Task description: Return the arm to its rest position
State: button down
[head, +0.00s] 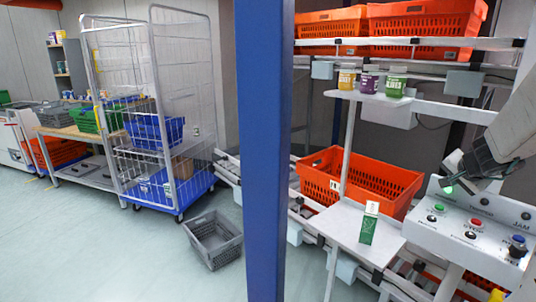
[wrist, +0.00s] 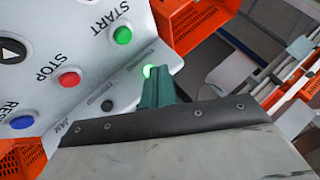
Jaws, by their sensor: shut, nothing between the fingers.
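My gripper (head: 453,166) is at the right side of the head view, just above the back part of a sloped control panel (head: 470,232). In the wrist view its green fingers (wrist: 156,82) are together, with nothing between them. The fingertips appear close to a glowing green light (wrist: 148,71) on the panel; I cannot tell whether they touch it. The panel's green START button (wrist: 122,36), red STOP button (wrist: 69,79) and blue RESET button (wrist: 22,122) lie to the left in the wrist view.
A blue post (head: 262,150) stands in the middle. An orange tote (head: 375,184) sits behind a white shelf (head: 352,240) bearing a green-and-white carton (head: 368,226). Several jars, including a purple one (head: 369,80), stand above. A grey crate (head: 213,240) lies on open floor.

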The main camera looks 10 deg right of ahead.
jog(key=a, duration=0.1)
jog(key=a+f+y, duration=0.2)
jog(key=shift+s+a, duration=0.3)
jog(key=shift+s, duration=0.05)
jog(key=shift+n+g+y, duration=0.4)
jog(key=shift+n+y, duration=0.4)
jog(key=a, duration=0.2)
jog(key=s+a, duration=0.1)
jog(key=a, duration=0.1)
jog(key=shift+s+a+f, duration=0.1)
jog(key=shift+s+a, duration=0.1)
jog(key=shift+a, duration=0.2)
jog(key=s+a+r+n+g, duration=0.2)
jog(key=s+a+n, duration=0.4)
jog(key=s+a, duration=0.5)
jog(key=s+a+r+n+g, duration=0.3)
jog(key=s+a+n, duration=0.3)
jog(key=s+a, duration=0.6)
jog(key=shift+a+r+n+g, duration=0.25)
jog(key=shift+a+g, duration=0.25)
jog(key=shift+a, duration=2.9)
jog(key=shift+s, duration=0.1)
